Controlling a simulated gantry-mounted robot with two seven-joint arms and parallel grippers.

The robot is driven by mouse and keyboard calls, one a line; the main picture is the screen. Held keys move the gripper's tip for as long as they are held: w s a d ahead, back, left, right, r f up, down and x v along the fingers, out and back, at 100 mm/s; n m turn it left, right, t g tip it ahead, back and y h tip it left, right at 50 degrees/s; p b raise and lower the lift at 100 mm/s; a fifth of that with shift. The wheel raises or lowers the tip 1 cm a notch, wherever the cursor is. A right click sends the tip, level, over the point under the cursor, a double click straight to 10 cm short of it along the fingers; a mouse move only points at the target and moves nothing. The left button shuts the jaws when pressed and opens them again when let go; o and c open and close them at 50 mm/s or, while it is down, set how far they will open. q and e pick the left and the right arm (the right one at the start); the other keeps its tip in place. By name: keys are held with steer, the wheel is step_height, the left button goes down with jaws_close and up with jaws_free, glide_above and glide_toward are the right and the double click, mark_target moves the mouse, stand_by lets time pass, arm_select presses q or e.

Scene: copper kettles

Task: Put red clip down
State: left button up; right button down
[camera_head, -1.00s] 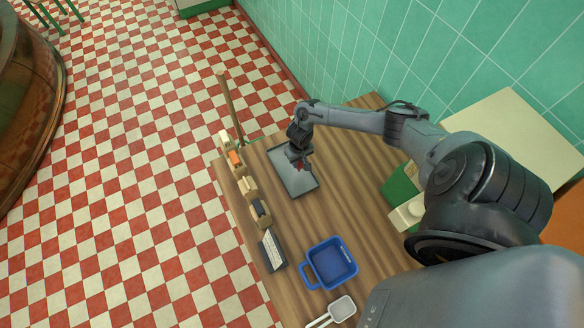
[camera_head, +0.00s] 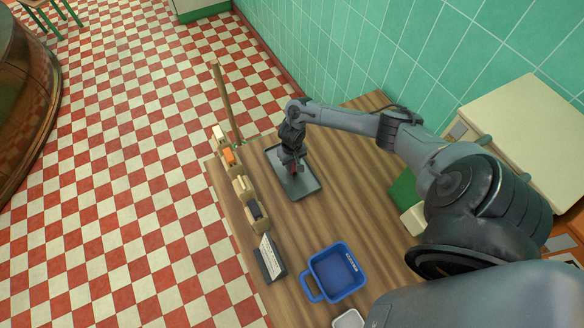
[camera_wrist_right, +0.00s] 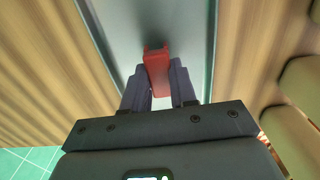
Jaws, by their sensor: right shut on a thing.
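The red clip (camera_wrist_right: 157,72) is between the fingertips of my right gripper (camera_wrist_right: 159,88) in the right wrist view, and the gripper is shut on it. In the head view my right gripper (camera_head: 293,170) points down over the grey tray (camera_head: 306,190) on the wooden table. The clip is small and mostly hidden by the gripper there. I cannot tell whether the clip touches the tray. The tray also shows behind the clip in the right wrist view (camera_wrist_right: 115,30). My left gripper is not in view.
A row of wooden holders (camera_head: 241,187) with small items runs along the table's left edge. A blue bin (camera_head: 336,271) stands towards the front, beside a black-and-white panel (camera_head: 270,258). A white scoop (camera_head: 348,319) is partly cut off at the bottom. The wooden table (camera_head: 345,180) is bare right of the tray.

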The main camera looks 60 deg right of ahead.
steer(key=shift+f, duration=0.35)
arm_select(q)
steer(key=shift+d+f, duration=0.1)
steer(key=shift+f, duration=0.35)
arm_select(e)
steer(key=shift+r, duration=0.1)
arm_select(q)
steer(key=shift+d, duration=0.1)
arm_select(e)
steer(key=c, duration=0.9)
jaws_free()
steer(key=shift+f, duration=0.2)
